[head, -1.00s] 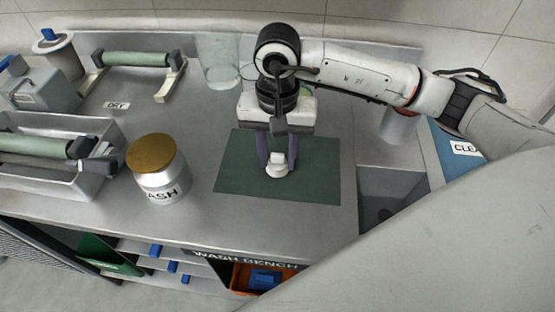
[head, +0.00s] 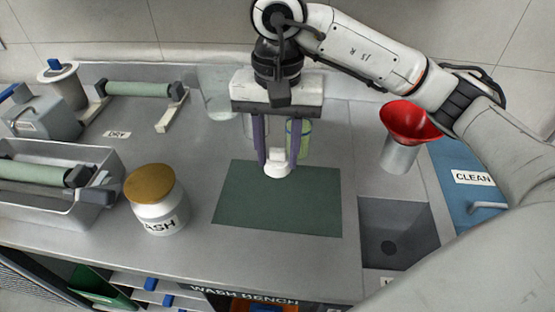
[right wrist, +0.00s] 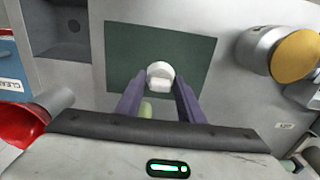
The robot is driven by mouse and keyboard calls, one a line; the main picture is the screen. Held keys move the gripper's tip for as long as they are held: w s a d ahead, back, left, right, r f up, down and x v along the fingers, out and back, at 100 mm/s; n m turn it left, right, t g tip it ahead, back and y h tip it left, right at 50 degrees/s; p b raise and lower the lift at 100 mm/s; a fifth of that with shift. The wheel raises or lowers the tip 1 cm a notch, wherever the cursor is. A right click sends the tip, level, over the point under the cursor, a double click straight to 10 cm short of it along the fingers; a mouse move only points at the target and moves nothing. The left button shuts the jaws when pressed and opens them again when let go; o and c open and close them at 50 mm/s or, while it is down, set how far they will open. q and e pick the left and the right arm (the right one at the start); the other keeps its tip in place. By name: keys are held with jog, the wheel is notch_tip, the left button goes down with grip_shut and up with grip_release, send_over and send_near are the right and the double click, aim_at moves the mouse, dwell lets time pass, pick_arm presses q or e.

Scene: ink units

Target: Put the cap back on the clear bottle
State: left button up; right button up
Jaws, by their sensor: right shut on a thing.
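The white cap (head: 277,164) is between the fingertips of my right gripper (head: 278,160), which is shut on it above the dark green mat. It also shows in the right wrist view (right wrist: 160,76), between the purple fingers. A clear bottle with pale green contents (head: 300,138) stands behind the gripper, partly hidden by a finger. A little of its pale green shows between the fingers in the right wrist view (right wrist: 146,108). My left gripper is not in view.
The green mat (head: 245,205) is otherwise bare. A WASH jar with a golden lid (head: 158,205) stands left of it. A red funnel (head: 410,122) sits on a grey cylinder beyond the sink (head: 395,235). A clear beaker (head: 216,92) and a tray with a roller (head: 30,200) are at left.

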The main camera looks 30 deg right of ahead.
jog(key=s+f+n, duration=0.1)
jog(key=n, duration=0.1)
jog(key=s+f+n, duration=0.2)
jog(key=n, duration=0.1)
jog(key=s+f+n, duration=0.1)
jog(key=s+n, duration=0.1)
jog(key=shift+s+a+f, duration=0.15)
jog(key=shift+a+f, duration=0.05)
jog(key=shift+f, duration=0.2)
